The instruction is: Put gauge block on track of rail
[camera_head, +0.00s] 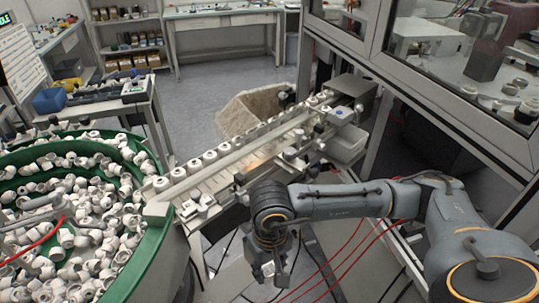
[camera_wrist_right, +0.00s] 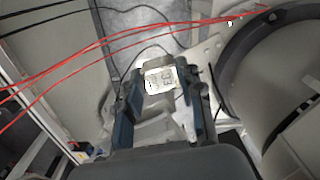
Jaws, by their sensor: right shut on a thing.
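The rail (camera_head: 222,161) runs diagonally through the head view, from the green bowl up to the right. A row of white caps lines its far side. My right gripper (camera_head: 267,271) hangs below and in front of the rail, pointing down, apart from it. In the right wrist view, the gripper (camera_wrist_right: 162,85) is shut on a small pale gauge block (camera_wrist_right: 160,79) with dark markings on its face. The block is held between the fingertips. The fingers hide part of its sides. My left gripper is not in view.
A green-rimmed bowl (camera_head: 145,241) full of white fittings stands at the left. A glazed cabinet frame (camera_head: 435,107) stands at the right. A beige bin (camera_head: 252,112) is behind the rail. Red cables (camera_head: 350,250) hang near my right arm and cross the wrist view.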

